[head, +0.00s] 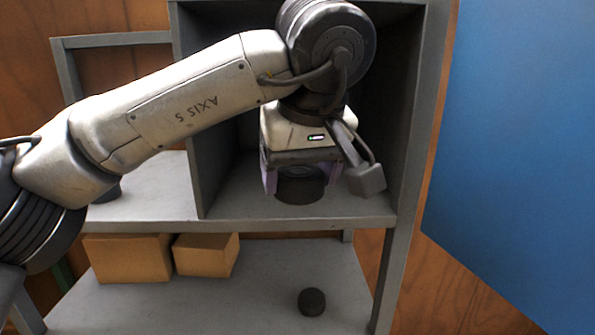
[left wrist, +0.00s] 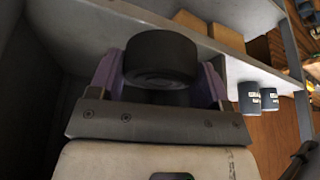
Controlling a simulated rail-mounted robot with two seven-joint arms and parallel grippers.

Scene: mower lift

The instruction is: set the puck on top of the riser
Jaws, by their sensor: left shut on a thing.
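My left gripper (head: 299,180), with purple fingers, is inside the tall grey compartment, just over its floor. It is shut on a dark round puck (head: 300,191), which also shows between the fingers in the left wrist view (left wrist: 160,55). I cannot tell whether the puck touches the floor or something under it. A short black cylinder (head: 312,302) stands on the lower shelf; I cannot tell whether it is the riser. My right gripper is not in view.
Two cardboard boxes (head: 127,258) stand at the left of the lower shelf (head: 265,270). A grey divider and the compartment's right wall (head: 412,130) stand close to my gripper. A dark object (head: 108,193) is partly hidden behind my arm. Two dark canisters (left wrist: 248,97) show in the left wrist view.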

